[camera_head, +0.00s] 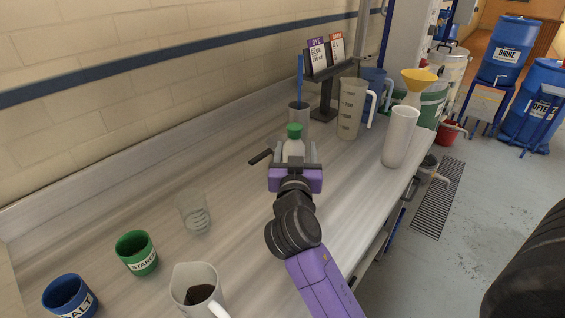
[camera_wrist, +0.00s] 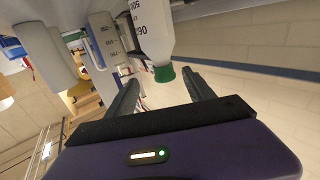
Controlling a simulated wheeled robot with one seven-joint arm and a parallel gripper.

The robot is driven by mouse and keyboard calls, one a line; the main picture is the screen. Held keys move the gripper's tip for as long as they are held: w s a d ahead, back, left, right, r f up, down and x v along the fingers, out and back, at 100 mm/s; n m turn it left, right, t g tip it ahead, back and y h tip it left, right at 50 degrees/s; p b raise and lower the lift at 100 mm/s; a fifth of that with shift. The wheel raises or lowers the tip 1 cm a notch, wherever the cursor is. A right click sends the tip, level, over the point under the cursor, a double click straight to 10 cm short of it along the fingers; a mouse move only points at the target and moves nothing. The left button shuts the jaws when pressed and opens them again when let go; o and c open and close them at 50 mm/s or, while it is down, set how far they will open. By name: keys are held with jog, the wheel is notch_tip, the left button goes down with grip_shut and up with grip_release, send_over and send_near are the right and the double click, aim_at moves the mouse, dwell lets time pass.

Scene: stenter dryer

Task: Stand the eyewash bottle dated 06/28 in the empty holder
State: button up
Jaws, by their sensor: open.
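A white bottle with a green cap (camera_head: 294,146) stands on the bench just beyond my gripper (camera_head: 296,152). My gripper is open, with its fingers towards the bottle. The wrist view shows the white bottle (camera_wrist: 152,38) upside down in the picture, its green cap beyond the gap between my fingers (camera_wrist: 160,82). Its dark print is only partly in view, and I cannot read a date. The bottle does not look gripped; whether a finger touches it is unclear. I cannot make out an empty holder for certain in either view.
A grey cup with a blue stick (camera_head: 299,112), a graduated jug (camera_head: 351,108) and a sign stand (camera_head: 323,70) are behind the bottle. A white cylinder (camera_head: 400,137) is right. A clear glass (camera_head: 194,213), green cup (camera_head: 136,253) and white jug (camera_head: 197,287) stand nearer left.

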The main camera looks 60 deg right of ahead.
aim_at(294, 138)
jog(key=shift+p+x, duration=0.5)
jog(key=shift+x, duration=1)
jog(key=shift+w+p+x, duration=0.15)
jog(key=shift+p+x, duration=0.25)
jog(key=shift+x, duration=0.8)
jog(key=shift+w+p+x, duration=0.15)
jog(key=shift+p+x, duration=0.2)
jog(key=shift+x, duration=0.8)
jog(key=shift+a+f, duration=0.1)
jog(key=shift+f, duration=0.05)
grip_shut()
